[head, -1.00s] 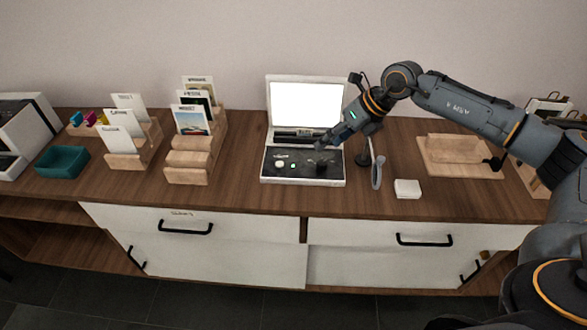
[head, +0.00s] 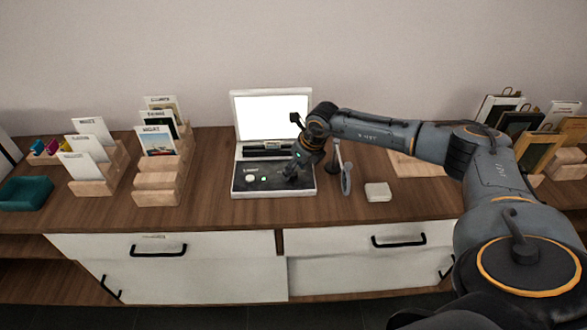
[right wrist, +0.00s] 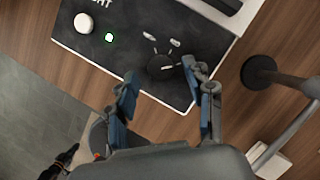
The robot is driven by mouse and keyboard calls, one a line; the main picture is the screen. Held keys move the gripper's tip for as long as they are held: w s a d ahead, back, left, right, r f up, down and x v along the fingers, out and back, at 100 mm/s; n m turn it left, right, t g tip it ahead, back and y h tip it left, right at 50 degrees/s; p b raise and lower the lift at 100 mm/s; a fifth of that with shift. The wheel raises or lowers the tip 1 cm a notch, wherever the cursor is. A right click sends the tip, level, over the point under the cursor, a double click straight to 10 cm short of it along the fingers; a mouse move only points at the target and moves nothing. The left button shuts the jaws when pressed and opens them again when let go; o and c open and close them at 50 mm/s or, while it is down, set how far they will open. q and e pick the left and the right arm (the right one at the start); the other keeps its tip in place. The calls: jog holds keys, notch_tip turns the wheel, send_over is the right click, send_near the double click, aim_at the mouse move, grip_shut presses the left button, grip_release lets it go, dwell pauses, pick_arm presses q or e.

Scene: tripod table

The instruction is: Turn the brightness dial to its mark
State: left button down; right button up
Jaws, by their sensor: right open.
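The white light box (head: 235,161) stands open on the counter with a bright screen (head: 271,116) and a black control panel (right wrist: 120,55). A round black dial (right wrist: 158,68) with a white pointer line sits near the panel's edge. The pointer points right in the right wrist view. Short white marks (right wrist: 175,43) lie beyond the dial. My right gripper (right wrist: 163,82) is open, its fingertips on either side of the dial; contact cannot be told. In the head view the right gripper (head: 293,174) hides the dial. My left gripper is out of view.
A white knob (right wrist: 83,23) and a lit green lamp (right wrist: 109,37) are on the panel. A dark-based stand (right wrist: 258,72) is close on the right, with a white block (head: 377,192) beside it. Wooden card racks (head: 158,185) stand left. The counter front is clear.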

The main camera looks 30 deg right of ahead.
jog(key=shift+x, duration=0.95)
jog(key=shift+c, duration=0.2)
grip_shut()
